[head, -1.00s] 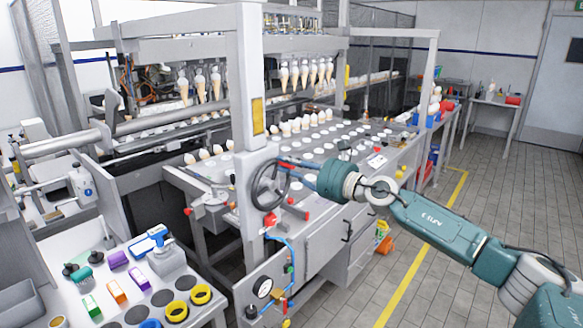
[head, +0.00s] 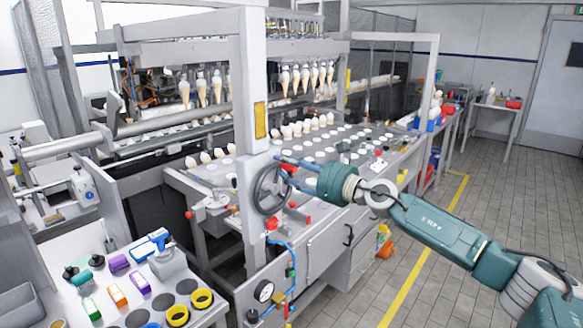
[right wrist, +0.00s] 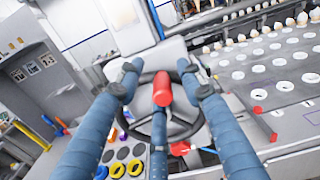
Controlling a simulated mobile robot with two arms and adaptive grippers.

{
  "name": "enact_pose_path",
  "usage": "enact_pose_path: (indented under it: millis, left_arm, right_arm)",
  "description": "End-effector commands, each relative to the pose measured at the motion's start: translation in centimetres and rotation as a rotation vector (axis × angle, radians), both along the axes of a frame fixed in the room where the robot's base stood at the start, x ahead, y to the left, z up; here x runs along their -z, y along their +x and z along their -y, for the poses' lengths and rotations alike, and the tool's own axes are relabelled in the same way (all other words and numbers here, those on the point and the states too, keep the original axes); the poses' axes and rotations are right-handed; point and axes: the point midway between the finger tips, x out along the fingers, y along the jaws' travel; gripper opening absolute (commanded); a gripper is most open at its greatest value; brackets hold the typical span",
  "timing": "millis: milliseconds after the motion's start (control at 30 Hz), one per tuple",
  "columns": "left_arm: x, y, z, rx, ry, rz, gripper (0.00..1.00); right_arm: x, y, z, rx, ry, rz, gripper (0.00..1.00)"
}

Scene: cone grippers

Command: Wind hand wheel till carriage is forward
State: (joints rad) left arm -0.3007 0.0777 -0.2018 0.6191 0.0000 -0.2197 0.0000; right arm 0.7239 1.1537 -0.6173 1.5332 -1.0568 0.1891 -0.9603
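The dark hand wheel (head: 258,192) is mounted on the front of the grey machine post and also shows in the right wrist view (right wrist: 143,128). Its red handle (right wrist: 164,88) points toward the right wrist camera. My right gripper (head: 287,168) reaches the wheel's upper right side. In the right wrist view, its blue fingers (right wrist: 160,80) are spread either side of the handle, with gaps visible. One lower finger is partly hidden behind or under the handle. A row of cones (head: 308,125) stands on the machine bed; I cannot tell which part is the carriage. My left gripper is not in view.
A red knob (head: 271,223) sits just below the wheel. A pressure gauge (head: 264,291) and blue hose are lower on the panel. A side table (head: 110,318) with coloured blocks and yellow rings stands at lower left. Floor at right is clear.

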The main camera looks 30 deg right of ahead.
Motion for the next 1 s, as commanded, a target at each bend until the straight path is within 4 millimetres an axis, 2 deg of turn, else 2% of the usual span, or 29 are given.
enact_pose_path:
  millis: [167, 600, 1000]
  left_arm:
    - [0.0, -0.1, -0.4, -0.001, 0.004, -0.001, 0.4]
    - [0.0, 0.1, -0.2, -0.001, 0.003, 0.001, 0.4]
    - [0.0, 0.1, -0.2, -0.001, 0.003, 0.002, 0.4]
  right_arm:
    - [0.1, -0.5, 0.2, -0.001, 0.003, -0.001, 0.36]
    - [0.5, -5.1, 2.0, 0.001, 0.001, -0.007, 0.36]
    - [0.4, -8.2, 3.0, 0.0, 0.001, -0.006, 0.36]
